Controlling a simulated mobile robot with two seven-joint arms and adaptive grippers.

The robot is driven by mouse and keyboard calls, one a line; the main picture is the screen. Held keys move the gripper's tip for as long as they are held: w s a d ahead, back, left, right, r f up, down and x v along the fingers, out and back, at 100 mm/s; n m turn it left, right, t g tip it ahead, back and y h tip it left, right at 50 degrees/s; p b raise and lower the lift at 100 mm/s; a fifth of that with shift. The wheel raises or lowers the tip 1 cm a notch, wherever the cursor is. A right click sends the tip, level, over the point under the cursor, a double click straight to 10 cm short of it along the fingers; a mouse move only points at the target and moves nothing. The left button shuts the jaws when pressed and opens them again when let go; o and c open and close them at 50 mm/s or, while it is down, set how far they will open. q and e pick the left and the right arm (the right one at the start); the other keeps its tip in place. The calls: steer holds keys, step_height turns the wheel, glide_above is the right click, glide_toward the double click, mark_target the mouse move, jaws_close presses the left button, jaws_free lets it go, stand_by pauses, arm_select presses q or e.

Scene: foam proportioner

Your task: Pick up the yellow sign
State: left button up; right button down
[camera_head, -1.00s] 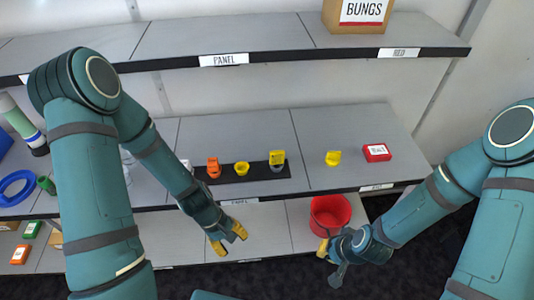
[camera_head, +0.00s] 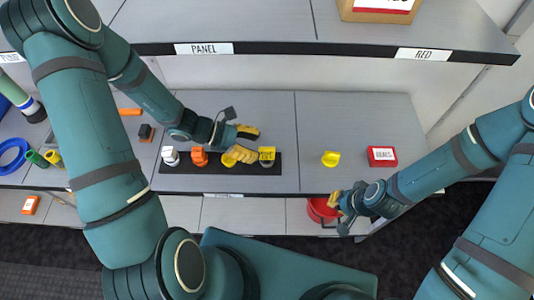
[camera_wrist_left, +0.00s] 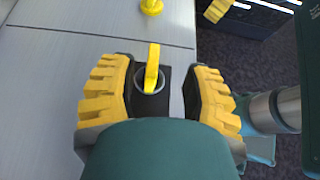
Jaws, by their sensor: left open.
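The yellow sign (camera_head: 267,153) stands upright in a grey round base at the right end of a black strip on the middle shelf. My left gripper (camera_head: 244,143) is open just to the left of it in the head view, pointing toward it. In the left wrist view the sign (camera_wrist_left: 152,68) shows edge-on between the spread yellow fingers of my left gripper (camera_wrist_left: 160,97), nearer the left finger and apart from both. My right gripper (camera_head: 338,208) is in front of the shelf at the right, by the red bucket; its jaw opening is unclear.
On the black strip (camera_head: 213,183) are white (camera_head: 170,156), orange (camera_head: 199,156) and yellow (camera_head: 229,160) pieces. A separate yellow piece (camera_head: 331,158) and a red box (camera_head: 382,156) lie to the right. A red bucket (camera_head: 322,208) is below. The upper shelf edge (camera_head: 280,47) overhangs behind.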

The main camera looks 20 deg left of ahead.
mark_target(265, 148)
arm_select(q)
steer(key=shift+x, duration=1)
steer(key=shift+w+d+f, duration=0.35)
steer(key=shift+d+f, duration=0.25)
steer(key=shift+w+d+f, duration=0.35)
steer(key=shift+d+f, duration=0.25)
steer(key=shift+w+d+f, duration=0.15)
steer(key=shift+d+f, duration=0.1)
steer(key=shift+d, duration=0.25)
jaws_close()
